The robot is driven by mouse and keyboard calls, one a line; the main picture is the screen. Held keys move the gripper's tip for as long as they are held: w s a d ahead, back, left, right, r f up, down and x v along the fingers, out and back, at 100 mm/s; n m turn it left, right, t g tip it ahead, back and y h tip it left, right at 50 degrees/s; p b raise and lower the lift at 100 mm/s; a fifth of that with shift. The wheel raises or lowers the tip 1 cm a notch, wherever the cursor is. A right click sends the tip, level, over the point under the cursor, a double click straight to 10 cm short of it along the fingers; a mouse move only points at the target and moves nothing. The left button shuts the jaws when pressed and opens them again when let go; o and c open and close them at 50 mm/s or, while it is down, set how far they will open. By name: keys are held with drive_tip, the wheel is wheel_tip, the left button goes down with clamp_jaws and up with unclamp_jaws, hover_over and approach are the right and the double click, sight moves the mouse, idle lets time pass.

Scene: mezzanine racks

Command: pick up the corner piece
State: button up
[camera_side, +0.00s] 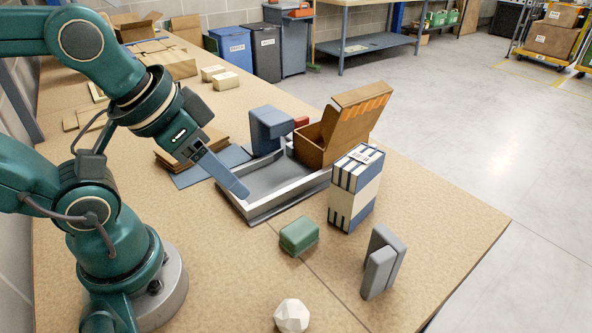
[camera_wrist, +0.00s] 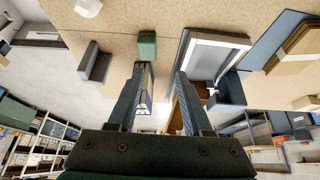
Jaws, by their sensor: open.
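The corner piece (camera_side: 383,262), a grey L-shaped block of two joined slabs, stands on the table at the front right. It also shows in the wrist view (camera_wrist: 95,64), left of my fingers. My gripper (camera_side: 238,187) is above the near left edge of the grey tray, well to the left of the corner piece and higher than it. In the wrist view my gripper (camera_wrist: 163,70) has its two fingers wide apart with nothing held between them.
A green block (camera_side: 299,236) and a blue-and-cream striped box (camera_side: 354,190) stand between tray (camera_side: 291,193) and corner piece. An open cardboard box (camera_side: 345,130) and a blue-grey block (camera_side: 270,130) are behind. A white faceted ball (camera_side: 291,315) lies in front. The table's right edge is nearby.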

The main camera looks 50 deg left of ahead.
drive_tip(key=o, duration=0.8)
